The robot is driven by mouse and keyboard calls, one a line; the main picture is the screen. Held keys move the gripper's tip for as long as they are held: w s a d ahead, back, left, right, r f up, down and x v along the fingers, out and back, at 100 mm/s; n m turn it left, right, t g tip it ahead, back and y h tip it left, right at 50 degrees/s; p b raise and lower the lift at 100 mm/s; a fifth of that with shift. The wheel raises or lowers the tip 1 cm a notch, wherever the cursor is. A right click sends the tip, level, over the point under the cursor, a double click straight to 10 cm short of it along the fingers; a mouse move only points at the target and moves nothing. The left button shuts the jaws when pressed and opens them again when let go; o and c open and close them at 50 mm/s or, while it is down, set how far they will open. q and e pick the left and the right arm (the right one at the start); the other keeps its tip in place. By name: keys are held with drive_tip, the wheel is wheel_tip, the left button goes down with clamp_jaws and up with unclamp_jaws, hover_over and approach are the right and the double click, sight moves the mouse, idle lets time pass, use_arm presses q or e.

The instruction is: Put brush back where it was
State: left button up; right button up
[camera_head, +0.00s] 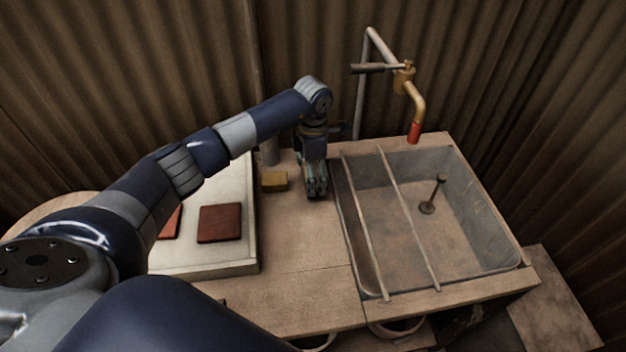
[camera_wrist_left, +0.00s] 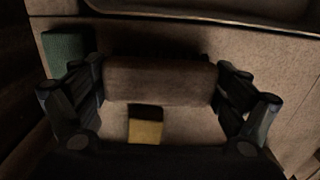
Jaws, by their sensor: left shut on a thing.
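My left gripper (camera_head: 316,190) is low over the wooden counter, just left of the sink. In the left wrist view my left gripper (camera_wrist_left: 160,100) is shut on a brown block-shaped brush (camera_wrist_left: 160,80), with a finger at each end. A dark fringe, perhaps bristles, shows along its upper edge. In the head view I cannot make out the brush at the gripper. I cannot tell whether it touches the counter. My right gripper is in neither view.
A yellow block (camera_head: 274,181) lies left of the gripper. A pale board (camera_head: 210,262) holds reddish tiles (camera_head: 220,224). The sink (camera_head: 460,240) has two rods across it and a tap (camera_head: 415,105) above. A green block (camera_wrist_left: 68,45) shows in the wrist view. The front counter is clear.

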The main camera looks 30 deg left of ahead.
use_arm(q)
drive_tip(key=shift+f, duration=0.7)
drive_tip(key=shift+w, duration=0.1)
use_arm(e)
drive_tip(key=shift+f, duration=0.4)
use_arm(q)
drive_tip(key=shift+f, duration=0.1)
drive_tip(key=o, duration=0.8)
drive_tip(key=shift+o, duration=0.2)
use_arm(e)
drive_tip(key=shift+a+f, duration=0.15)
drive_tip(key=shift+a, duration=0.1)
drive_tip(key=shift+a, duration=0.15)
